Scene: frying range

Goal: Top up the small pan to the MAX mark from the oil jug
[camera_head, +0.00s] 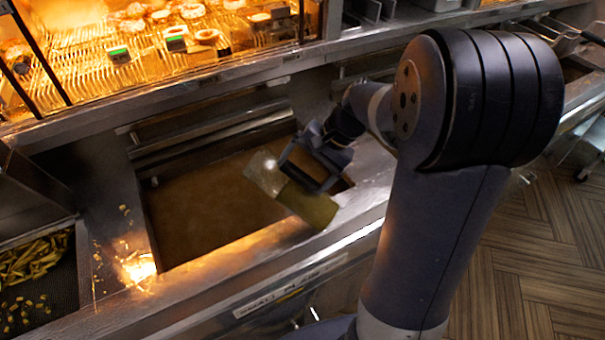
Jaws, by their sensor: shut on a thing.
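The small pan (205,205) is a rectangular well in the steel range, with brown oil across it. The oil jug (316,206) is a see-through box shape, clear at its upper left end and yellow-green with oil at its lower right end. It is tilted and held over the right side of the pan. My gripper (312,168) is shut on the jug at its upper side. No stream of oil is visible. I cannot make out the MAX mark, and the jug and gripper hide part of the pan's right side.
A lit rack (190,45) with food and small timers stands behind the pan. A fries tray (40,275) lies at the left. A label plate (290,290) marks the front face. Crumbs lie on the steel left of the pan. Floor (530,250) is open at the right.

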